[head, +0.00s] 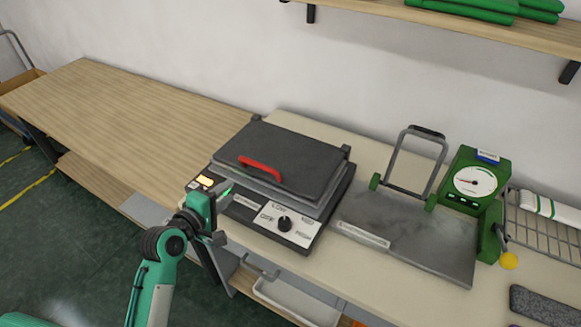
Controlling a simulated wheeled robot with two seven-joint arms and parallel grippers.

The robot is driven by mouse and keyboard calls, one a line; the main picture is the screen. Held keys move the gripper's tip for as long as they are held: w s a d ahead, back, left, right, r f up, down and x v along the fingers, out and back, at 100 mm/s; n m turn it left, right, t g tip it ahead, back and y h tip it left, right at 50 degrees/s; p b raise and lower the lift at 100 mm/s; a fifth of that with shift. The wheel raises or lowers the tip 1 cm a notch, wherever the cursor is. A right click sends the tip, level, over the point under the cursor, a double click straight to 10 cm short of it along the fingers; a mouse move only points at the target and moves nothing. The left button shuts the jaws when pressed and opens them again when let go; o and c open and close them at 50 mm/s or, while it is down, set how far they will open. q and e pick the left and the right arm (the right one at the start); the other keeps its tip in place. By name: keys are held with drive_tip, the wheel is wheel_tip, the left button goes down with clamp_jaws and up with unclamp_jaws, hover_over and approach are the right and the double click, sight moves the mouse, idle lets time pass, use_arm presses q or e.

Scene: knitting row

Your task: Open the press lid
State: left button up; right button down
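The press (325,235) is a dark box on the bench with a knob and white labels on its front. Its dark grey lid (300,150) lies down flat over the body, shut. A red handle (260,167) sits on the lid toward its front left. My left gripper (222,192) is at the press's front left corner, lower than the red handle and apart from it. Its fingers are seen from behind, so whether they are open is unclear. I see nothing held in it. My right gripper is not in view.
A grey plate (430,243) with an upright metal frame (412,160) is right of the press. A green dial device (474,180) and a wire rack (545,232) stand farther right. A shelf (480,28) hangs above. The wooden bench (130,120) at left is clear.

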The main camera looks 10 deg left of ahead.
sight(257, 166)
use_arm(q)
drive_tip(key=p+x, duration=0.1)
drive_tip(key=x, duration=0.3)
drive_tip(key=r+x, duration=0.1)
drive_tip(key=x, duration=0.4)
drive_tip(key=d+p+x, duration=0.1)
drive_tip(key=x, duration=0.3)
drive_tip(key=shift+w+r+p, duration=0.25)
drive_tip(key=shift+w+p, duration=0.05)
drive_tip(key=shift+w, duration=0.05)
clamp_jaws()
